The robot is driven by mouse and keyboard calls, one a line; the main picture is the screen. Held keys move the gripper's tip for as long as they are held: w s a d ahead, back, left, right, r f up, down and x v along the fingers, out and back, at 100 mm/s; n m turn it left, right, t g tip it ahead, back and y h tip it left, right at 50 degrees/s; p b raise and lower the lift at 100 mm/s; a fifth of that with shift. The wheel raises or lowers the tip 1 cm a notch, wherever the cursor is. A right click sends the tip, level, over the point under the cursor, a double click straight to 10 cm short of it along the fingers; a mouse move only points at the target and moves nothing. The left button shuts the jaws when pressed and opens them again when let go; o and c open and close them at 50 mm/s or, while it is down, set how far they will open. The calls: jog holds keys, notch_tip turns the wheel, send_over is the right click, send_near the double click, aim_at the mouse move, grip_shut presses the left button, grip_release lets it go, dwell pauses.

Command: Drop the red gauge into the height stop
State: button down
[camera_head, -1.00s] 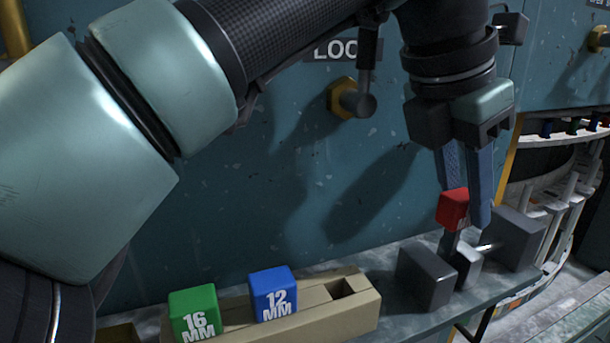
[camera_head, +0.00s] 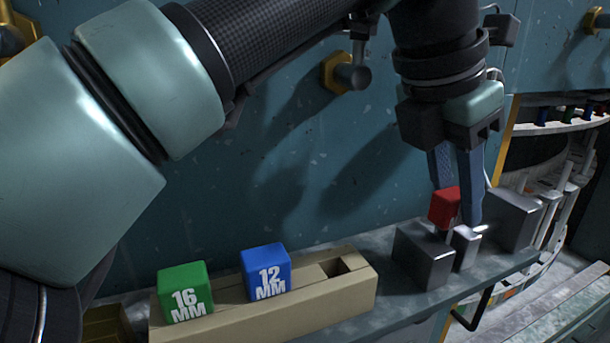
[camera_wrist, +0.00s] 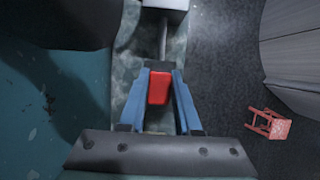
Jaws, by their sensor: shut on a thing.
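The red gauge (camera_head: 444,206) is a small red block held between the blue fingers of my gripper (camera_head: 458,205). It also shows in the wrist view (camera_wrist: 159,87), between both fingers (camera_wrist: 159,95). My gripper points down and is shut on it. The height stop appears to be the group of grey metal blocks on the shelf, with a larger block (camera_head: 422,257) at left, a small bright block (camera_head: 466,246) in the middle and another block (camera_head: 515,218) at right. The gauge is over the gap near the left and middle blocks. Its lower end is partly hidden, so I cannot tell whether it touches them.
A beige rack (camera_head: 330,300) stands left of the metal blocks. It holds a green 16 MM gauge (camera_head: 184,292) and a blue 12 MM gauge (camera_head: 265,270), with an empty slot at its right end. The teal wall (camera_head: 300,190) rises close behind.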

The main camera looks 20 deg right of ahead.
jog(key=shift+f+b, duration=0.35)
jog(key=shift+f, duration=0.25)
jog(key=c, duration=0.5)
grip_release()
jog(key=b+v, duration=0.1)
jog(key=v, duration=0.6)
jog(key=shift+a+r+b, duration=0.1)
jog(key=shift+r+b, duration=0.2)
jog(key=shift+b, duration=0.1)
